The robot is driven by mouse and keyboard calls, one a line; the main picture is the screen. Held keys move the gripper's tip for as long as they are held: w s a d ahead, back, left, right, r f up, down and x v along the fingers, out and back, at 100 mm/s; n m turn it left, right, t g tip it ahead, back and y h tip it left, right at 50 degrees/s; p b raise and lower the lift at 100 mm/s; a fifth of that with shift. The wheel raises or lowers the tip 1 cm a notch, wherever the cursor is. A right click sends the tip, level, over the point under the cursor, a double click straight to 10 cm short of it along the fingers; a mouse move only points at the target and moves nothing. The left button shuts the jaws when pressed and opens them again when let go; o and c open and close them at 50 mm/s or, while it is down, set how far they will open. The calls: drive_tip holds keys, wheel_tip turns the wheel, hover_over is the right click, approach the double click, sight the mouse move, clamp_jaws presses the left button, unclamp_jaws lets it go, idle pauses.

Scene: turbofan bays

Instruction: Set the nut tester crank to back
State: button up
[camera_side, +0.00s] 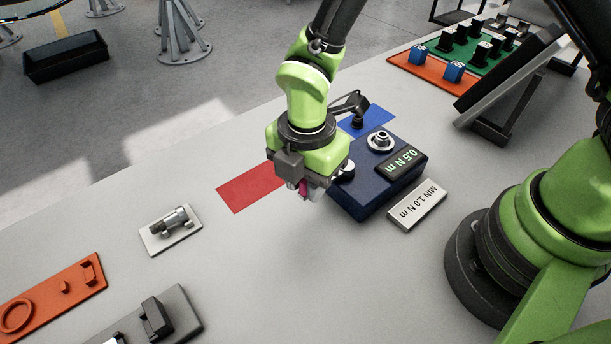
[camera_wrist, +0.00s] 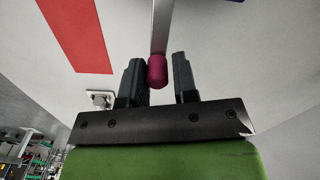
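The nut tester is a dark blue box (camera_side: 368,200) with a display reading 0.5 N m and a metal nut fitting (camera_side: 380,141) on top. My gripper (camera_side: 303,190) is low at the box's left side, and its body hides part of the box and most of the crank. In the wrist view the crank shows as a grey bar (camera_wrist: 161,25) ending in a magenta knob (camera_wrist: 157,71). The knob lies between the two black fingers of my gripper (camera_wrist: 160,80), close to the left finger, with a gap to the right finger. The fingers are apart.
A red patch (camera_side: 245,188) lies left of the tester and a blue patch (camera_side: 378,118) behind it. A sign reading MIN 1.0 N m (camera_side: 417,205) stands at its right. A white plate with a metal fitting (camera_side: 171,230) lies further left.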

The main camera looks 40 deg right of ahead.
drive_tip(key=shift+o, duration=1.3)
wheel_tip(320, 180, up, 10)
drive_tip(key=shift+f, duration=0.1)
drive_tip(key=s+d+r+m+t+y, duration=0.1)
drive_tip(key=s+d+r+m+t, duration=0.2)
drive_tip(key=m, duration=0.9)
drive_tip(key=s+d+r+m+t+y, duration=0.1)
drive_tip(key=s+d+r+m+t, duration=0.3)
drive_tip(key=s+d+r+m, duration=0.5)
wheel_tip(320, 180, up, 3)
drive_tip(key=d+m, duration=0.1)
drive_tip(key=m, duration=0.3)
drive_tip(key=shift+s+d, duration=0.15)
drive_tip(key=shift+s, duration=0.1)
